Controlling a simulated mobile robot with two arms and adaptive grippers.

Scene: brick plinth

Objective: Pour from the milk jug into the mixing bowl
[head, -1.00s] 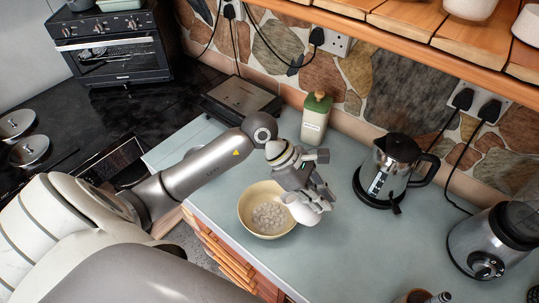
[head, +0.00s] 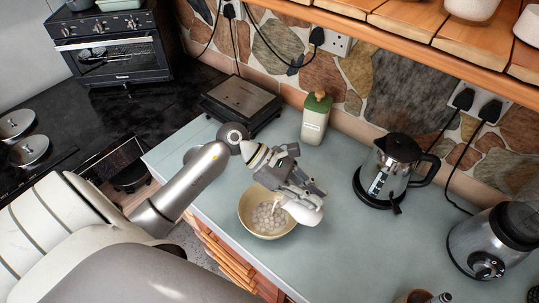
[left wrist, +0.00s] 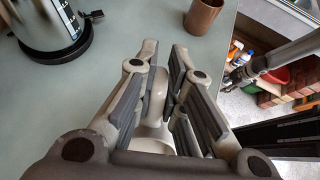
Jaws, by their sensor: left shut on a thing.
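The white milk jug (head: 304,213) is tipped over the right rim of the cream mixing bowl (head: 243,213). Whitish bits show between the jug's lip and the bowl, and pale round pieces lie in the bowl. My left gripper (head: 300,190) is shut on the jug and hides part of it. In the left wrist view, the jug (left wrist: 156,100) shows pale between the fingers of my left gripper (left wrist: 160,75). My right gripper is not in view.
The bowl stands near the counter's front edge. A kettle (head: 385,165) and a blender (head: 485,245) stand to the right. A green-capped bottle (head: 315,122) and a dark grill (head: 240,100) stand behind. A brown cup (left wrist: 203,17) shows in the left wrist view.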

